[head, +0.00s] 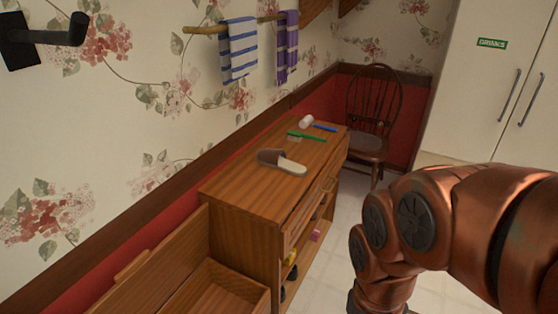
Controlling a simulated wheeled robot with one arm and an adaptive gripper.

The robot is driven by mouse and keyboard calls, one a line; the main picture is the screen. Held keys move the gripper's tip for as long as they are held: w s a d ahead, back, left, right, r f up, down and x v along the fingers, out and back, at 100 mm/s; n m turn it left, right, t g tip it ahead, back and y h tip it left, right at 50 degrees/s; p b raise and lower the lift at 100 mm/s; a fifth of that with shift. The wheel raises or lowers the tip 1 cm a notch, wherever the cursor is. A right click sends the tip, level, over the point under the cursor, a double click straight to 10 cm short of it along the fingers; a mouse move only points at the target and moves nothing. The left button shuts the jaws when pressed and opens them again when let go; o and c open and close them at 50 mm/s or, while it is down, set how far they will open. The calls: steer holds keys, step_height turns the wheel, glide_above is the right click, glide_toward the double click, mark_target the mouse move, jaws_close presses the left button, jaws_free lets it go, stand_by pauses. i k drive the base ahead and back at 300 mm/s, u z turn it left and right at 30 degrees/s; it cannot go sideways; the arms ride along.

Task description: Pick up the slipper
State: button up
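The slipper (281,162) lies on top of a wooden cabinet (240,190) against the wall in the head view. It has a brown strap at its left end and a pale beige sole toward the right. My copper-coloured arm shows at the right and bends down toward the bottom edge. My gripper is not visible in the head view. The slipper appears unobstructed, and nothing touches it.
A green brush (308,136), a blue item (325,128) and a white roll-like object (306,121) lie behind the slipper. An open wooden chest (205,292) stands in front of the cabinet. A chair (371,110) and white cupboard (478,90) stand behind. Striped towels (239,52) hang above.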

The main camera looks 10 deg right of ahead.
mark_target(274, 158)
steer(key=u, duration=0.2)
steer(key=i, duration=1.15)
steer(key=u, duration=0.55)
